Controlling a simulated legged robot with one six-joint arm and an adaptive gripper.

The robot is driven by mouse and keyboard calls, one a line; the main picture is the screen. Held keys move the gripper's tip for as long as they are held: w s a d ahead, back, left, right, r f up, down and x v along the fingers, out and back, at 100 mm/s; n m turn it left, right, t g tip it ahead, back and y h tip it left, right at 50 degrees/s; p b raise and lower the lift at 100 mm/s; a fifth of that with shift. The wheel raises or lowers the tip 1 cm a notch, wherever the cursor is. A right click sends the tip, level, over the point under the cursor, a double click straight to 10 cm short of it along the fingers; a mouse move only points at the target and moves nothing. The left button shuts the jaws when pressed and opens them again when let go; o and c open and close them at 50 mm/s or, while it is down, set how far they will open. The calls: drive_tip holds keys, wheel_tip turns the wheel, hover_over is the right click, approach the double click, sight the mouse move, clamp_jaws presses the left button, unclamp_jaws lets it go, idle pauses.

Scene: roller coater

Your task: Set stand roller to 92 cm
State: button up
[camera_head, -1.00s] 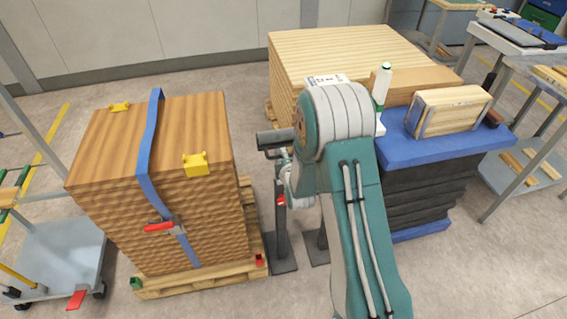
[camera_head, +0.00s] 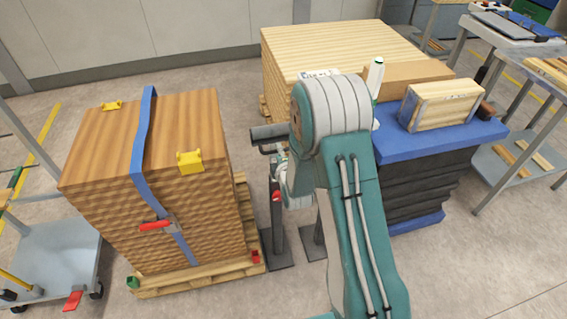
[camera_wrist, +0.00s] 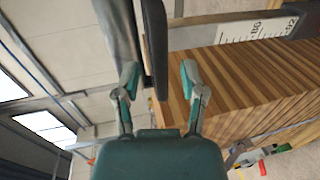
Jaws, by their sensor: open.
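The stand roller (camera_head: 268,132) is a dark grey cylinder on an upright post (camera_head: 277,222) with a flat base plate, between the wooden stack and the blue-topped table. A red part (camera_head: 277,196) sits on the post. In the wrist view, turned on its side, a grey cylinder (camera_wrist: 117,30) and a black bar (camera_wrist: 155,45) show beside a grey strip with a white printed scale (camera_wrist: 254,31). The scale shows 80 and what looks like 92. My gripper (camera_wrist: 158,78) is open, with the black bar's end between its fingers; contact cannot be told. My arm hides part of the stand.
A strapped wooden stack (camera_head: 150,140) with yellow corner guards stands on a pallet close left of the stand. A blue-topped lift table (camera_head: 420,148) and a pale wood stack (camera_head: 330,50) stand right and behind. A cart (camera_head: 60,262) is at far left. Floor in front is clear.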

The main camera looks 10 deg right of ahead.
drive_tip(key=v, duration=1)
drive_tip(key=s+r+m+g, duration=0.45)
drive_tip(key=r+m, duration=0.45)
drive_tip(key=r, duration=0.4)
drive_tip(key=s+r+m+g, duration=0.2)
drive_tip(key=s+r+m, duration=0.2)
drive_tip(key=s, duration=0.6)
drive_tip(key=s+r+m+g, duration=0.3)
drive_tip(key=s+r+m, duration=0.1)
drive_tip(key=s, duration=0.6)
drive_tip(key=shift+s+r+m, duration=0.2)
drive_tip(key=shift+r+m, duration=0.05)
drive_tip(key=shift+m, duration=0.25)
drive_tip(key=shift+g, duration=0.25)
idle(0.6)
